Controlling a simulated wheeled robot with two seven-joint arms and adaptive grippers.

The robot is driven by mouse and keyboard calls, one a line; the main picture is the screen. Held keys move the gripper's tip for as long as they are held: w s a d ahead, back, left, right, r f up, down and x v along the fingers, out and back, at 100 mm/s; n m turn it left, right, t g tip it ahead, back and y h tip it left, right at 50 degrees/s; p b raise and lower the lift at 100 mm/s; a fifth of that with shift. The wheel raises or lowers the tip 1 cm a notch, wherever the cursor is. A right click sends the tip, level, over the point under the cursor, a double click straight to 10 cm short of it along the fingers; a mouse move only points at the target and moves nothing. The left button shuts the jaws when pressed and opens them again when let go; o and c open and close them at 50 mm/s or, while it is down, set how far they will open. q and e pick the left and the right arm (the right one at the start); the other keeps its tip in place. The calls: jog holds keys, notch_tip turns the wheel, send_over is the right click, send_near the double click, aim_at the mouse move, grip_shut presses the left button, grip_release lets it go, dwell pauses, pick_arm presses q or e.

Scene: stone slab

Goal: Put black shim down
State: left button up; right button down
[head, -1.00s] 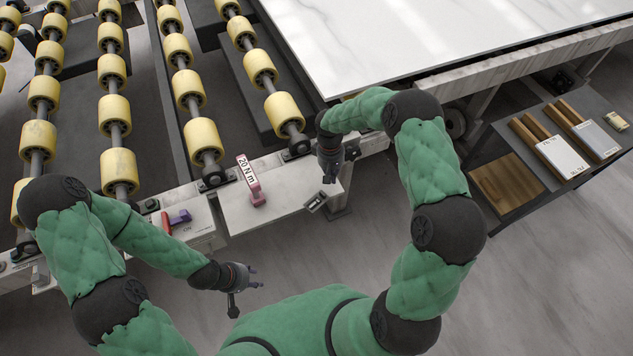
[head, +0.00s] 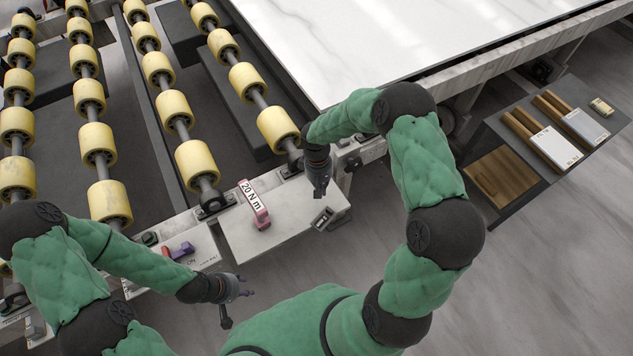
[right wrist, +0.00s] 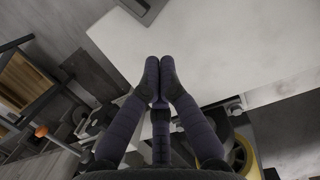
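My right gripper (head: 319,190) hangs above the right part of a pale plate (head: 290,228). In the right wrist view its two fingertips (right wrist: 159,66) meet, and I see nothing between them. My left gripper (head: 238,303) is open and empty, in front of the plate.
Yellow rollers (head: 197,164) and a white stone slab (head: 400,40) lie behind. A dark side table (head: 545,95) stands at the right.

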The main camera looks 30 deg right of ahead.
aim_at(332, 212)
jog(key=s, duration=0.6)
jog(key=shift+s+d+b, duration=0.2)
jog(key=shift+d+b, duration=0.05)
jog(key=shift+b, duration=0.15)
jog(key=shift+s+f, duration=0.2)
jog(key=shift+f, duration=0.1)
jog(key=shift+f+b, duration=0.45)
jog(key=shift+b, duration=0.15)
jog(key=shift+f, duration=0.1)
jog(key=w, duration=0.6)
jog(key=w+a, duration=0.1)
jog(key=w, duration=0.2)
jog(key=shift+f+b, duration=0.1)
jog(key=shift+b, duration=0.3)
